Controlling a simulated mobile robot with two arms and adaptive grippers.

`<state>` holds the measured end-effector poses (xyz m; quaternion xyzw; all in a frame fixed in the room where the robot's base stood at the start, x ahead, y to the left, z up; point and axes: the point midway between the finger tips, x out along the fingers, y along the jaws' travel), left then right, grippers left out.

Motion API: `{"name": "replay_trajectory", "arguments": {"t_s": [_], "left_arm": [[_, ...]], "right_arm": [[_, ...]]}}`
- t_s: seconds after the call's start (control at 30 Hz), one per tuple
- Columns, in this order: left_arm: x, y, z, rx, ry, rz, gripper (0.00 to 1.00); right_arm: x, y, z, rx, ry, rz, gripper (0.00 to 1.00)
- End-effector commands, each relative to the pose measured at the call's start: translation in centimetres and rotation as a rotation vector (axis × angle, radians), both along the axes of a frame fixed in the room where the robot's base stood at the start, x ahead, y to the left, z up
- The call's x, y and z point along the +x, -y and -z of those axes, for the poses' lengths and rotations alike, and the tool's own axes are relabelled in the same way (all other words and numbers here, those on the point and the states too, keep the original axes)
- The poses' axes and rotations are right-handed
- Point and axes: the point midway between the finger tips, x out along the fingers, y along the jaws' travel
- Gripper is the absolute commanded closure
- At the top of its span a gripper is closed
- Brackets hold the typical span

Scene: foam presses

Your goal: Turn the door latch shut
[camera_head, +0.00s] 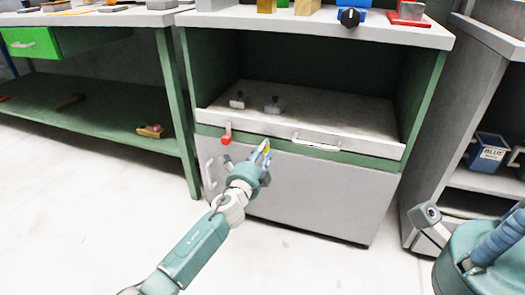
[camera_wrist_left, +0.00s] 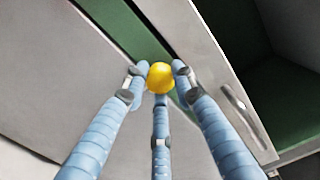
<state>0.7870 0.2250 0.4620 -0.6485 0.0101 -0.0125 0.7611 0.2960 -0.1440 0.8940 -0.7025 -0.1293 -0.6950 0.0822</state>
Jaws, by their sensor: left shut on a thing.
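The grey door (camera_head: 310,195) fills the lower front of the green cabinet, with a pale handle (camera_head: 211,173) at its left edge. It looks about flush with the frame. My left gripper (camera_head: 264,155) is at the door's top edge, in front of the green rail. Its three blue fingers (camera_wrist_left: 160,80) are shut around a yellow ball-shaped knob (camera_wrist_left: 160,76). Whether the knob belongs to the latch is hidden by the fingers. A small lever with a red end (camera_head: 226,136) hangs left of the gripper. My right gripper (camera_head: 468,235) shows partly at lower right; its fingertips are unclear.
A grey drawer or shelf front with a pull handle (camera_head: 316,143) lies just above the door. Two small grey knobbed pieces (camera_head: 238,100) stand on its top. A blue bin (camera_head: 487,152) sits on a shelf at right. The floor in front is clear.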

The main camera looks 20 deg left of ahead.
Motion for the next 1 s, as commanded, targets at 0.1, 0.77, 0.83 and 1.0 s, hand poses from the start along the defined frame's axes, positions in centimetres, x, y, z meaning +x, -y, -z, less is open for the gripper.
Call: {"name": "replay_trajectory", "arguments": {"t_s": [0.1,0.77,0.83,1.0], "left_arm": [[-0.07,0.68,0.02,0.028,0.002,0.013,1.0],[-0.1,0.75,0.17,0.051,0.001,0.014,0.55],[-0.09,0.61,0.16,0.051,0.001,0.011,0.55],[-0.06,0.36,0.13,0.051,0.001,0.007,0.55]], "right_arm": [[0.27,-0.03,0.27,-0.001,-0.014,0.0,1.0],[0.45,-0.07,0.42,-0.003,-0.019,0.0,1.0],[0.38,-0.05,0.37,-0.002,-0.018,0.0,1.0],[0.16,0.02,0.2,-0.001,-0.011,0.001,1.0]]}}
